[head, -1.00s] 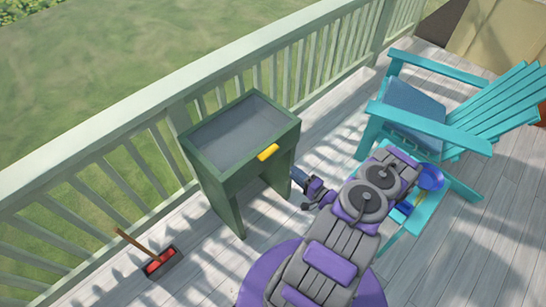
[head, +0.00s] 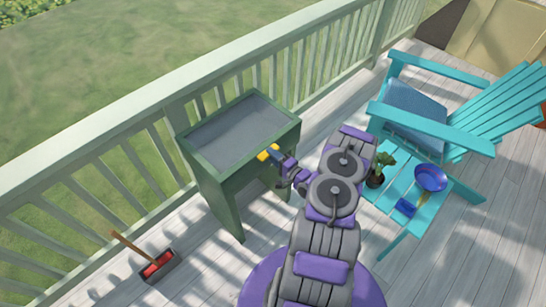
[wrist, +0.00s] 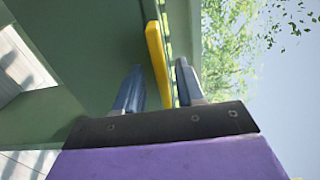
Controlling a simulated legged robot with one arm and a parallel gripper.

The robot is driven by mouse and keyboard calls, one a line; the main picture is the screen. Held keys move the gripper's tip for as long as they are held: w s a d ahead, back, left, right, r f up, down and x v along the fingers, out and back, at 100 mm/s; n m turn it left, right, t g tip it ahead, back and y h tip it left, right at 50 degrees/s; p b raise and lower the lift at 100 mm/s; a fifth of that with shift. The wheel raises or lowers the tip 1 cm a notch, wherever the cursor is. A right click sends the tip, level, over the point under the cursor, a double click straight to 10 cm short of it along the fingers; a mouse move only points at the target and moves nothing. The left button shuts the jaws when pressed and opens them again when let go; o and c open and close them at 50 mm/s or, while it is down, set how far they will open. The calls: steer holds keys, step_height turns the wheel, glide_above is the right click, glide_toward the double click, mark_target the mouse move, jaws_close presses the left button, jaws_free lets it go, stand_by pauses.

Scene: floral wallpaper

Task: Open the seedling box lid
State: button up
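The seedling box (head: 208,170) is a green box on legs beside the railing. Its lid (head: 235,130) is a grey panel in a green frame and lies closed on top. A yellow handle (head: 265,153) sits on the lid's front edge, and it also shows in the wrist view (wrist: 156,55). My gripper (head: 272,153) is at the handle. In the wrist view my gripper (wrist: 163,85) is open, with one blue-grey finger on each side of the yellow handle. The fingers look apart from it.
A teal chair (head: 470,115) stands at the right. A teal side table (head: 400,193) holds a potted plant (head: 378,168) and a blue bowl (head: 430,178). A red brush (head: 157,265) lies at the lower left. A pale railing (head: 165,105) runs behind the box.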

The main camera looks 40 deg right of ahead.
jaws_close()
stand_by(0.4)
stand_by(0.4)
